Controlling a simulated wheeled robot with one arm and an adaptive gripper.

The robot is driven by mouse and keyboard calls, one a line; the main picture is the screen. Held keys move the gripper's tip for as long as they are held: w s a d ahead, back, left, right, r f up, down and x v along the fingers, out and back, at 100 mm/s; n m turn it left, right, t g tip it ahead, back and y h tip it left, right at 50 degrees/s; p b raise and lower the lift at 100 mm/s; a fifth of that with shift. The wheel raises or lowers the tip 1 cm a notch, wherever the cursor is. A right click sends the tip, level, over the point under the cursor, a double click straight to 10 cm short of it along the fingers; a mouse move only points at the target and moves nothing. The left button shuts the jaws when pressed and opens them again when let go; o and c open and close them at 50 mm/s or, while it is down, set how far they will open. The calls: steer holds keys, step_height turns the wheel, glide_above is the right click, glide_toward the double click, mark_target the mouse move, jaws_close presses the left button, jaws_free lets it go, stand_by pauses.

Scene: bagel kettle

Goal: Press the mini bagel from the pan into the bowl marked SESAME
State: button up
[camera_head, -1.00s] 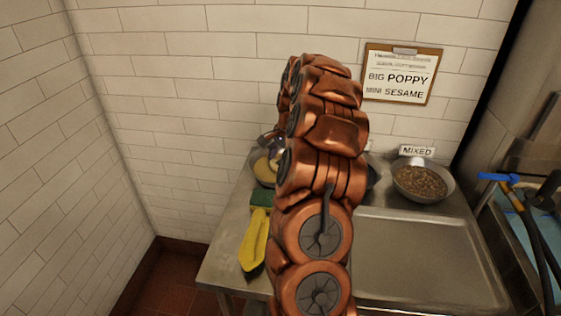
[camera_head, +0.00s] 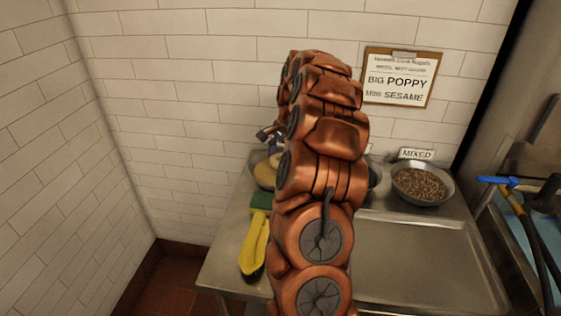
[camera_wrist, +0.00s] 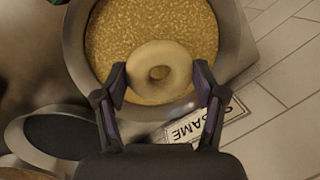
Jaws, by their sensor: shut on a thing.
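A pale mini bagel (camera_wrist: 160,73) is between the two fingers of my gripper (camera_wrist: 160,78) in the wrist view. The gripper is shut on its sides. The bagel is over the near part of a metal bowl (camera_wrist: 238,40) filled with golden sesame seeds. I cannot tell whether it touches the seeds. A label (camera_wrist: 185,130) beside the bowl shows upside down, partly covered by a finger; "SAME" is readable. In the head view, the sesame bowl (camera_head: 263,176) is partly hidden behind my arm. An empty-looking metal pan (camera_head: 430,250) lies at the front right.
A bowl of mixed seeds (camera_head: 422,186) with a MIXED label (camera_head: 417,154) stands at the back right. A dark bowl (camera_wrist: 55,135) is beside the sesame bowl. A yellow cloth-like item (camera_head: 254,243) and green sponge (camera_head: 261,201) lie at the left edge. A clipboard (camera_head: 400,105) hangs on the wall.

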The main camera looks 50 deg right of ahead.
step_height(320, 180, up, 7)
steer(key=p, duration=0.1)
steer(key=shift+r, duration=0.2)
stand_by(0.7)
stand_by(0.3)
